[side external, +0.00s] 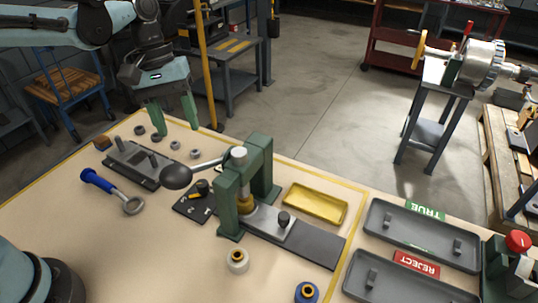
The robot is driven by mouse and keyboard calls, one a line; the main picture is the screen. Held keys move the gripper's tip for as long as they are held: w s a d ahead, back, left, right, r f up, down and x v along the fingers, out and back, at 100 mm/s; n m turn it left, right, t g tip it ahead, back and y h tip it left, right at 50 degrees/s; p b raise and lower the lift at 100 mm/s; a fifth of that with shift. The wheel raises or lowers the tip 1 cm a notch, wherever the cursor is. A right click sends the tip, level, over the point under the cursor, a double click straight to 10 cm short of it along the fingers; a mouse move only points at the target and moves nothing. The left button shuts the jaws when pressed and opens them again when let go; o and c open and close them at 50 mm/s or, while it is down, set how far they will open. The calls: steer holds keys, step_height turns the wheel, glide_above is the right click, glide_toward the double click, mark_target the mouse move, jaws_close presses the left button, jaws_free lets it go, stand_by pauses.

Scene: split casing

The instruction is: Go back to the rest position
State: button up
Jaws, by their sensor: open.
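My gripper (177,124) hangs at the far left of the table, its green fingers pointing down and spread apart. Nothing shows between the fingers. It is over the back edge of the table, behind several small grey rings (175,145) and a dark grey fixture plate with upright pegs (135,163). I cannot tell the exact height of the fingertips above the table.
A green press (228,205) with a black-knobbed lever (176,176) stands mid-table. A blue-handled tool (97,180) lies left. A yellow tray (315,204), two grey trays (420,236) and a red button (517,241) are right. The front-left tabletop is clear.

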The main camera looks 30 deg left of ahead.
steer(key=s+a+f+m+t+y, duration=0.1)
steer(key=s+a+m+t+y, duration=0.1)
steer(key=s+a+m+t, duration=0.2)
steer(key=shift+s+a+f+m+t, duration=0.15)
steer(key=shift+s+a+m+t, duration=0.2)
steer(key=shift+s+m+t, duration=1.45)
